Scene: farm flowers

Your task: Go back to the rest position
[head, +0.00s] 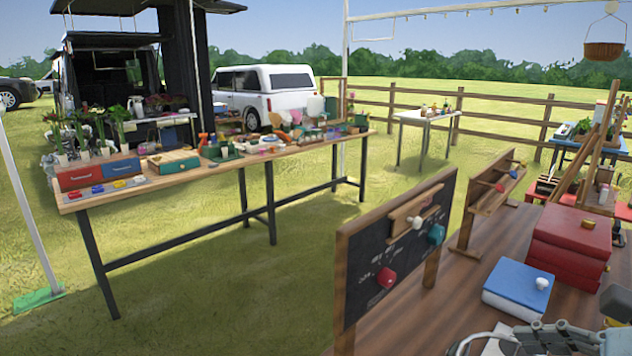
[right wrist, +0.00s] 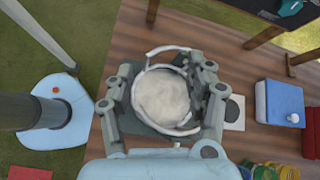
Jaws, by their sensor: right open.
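My right gripper (right wrist: 166,88) is open in the right wrist view, its two fingers on either side of a round white-rimmed container (right wrist: 163,92) with pale, lumpy contents. I cannot tell whether the fingers touch it. A thin white loop curves around the container's rim. In the head view part of my right gripper (head: 548,339) shows at the bottom right edge, low over the brown wooden table (head: 418,306). My left gripper is in neither view.
A blue-topped box (head: 516,284), red stacked boxes (head: 567,247) and a chalkboard with knobs (head: 386,257) stand on the table. A long bench (head: 215,168) with flowers and small goods is at left. Open grass (head: 300,270) lies between.

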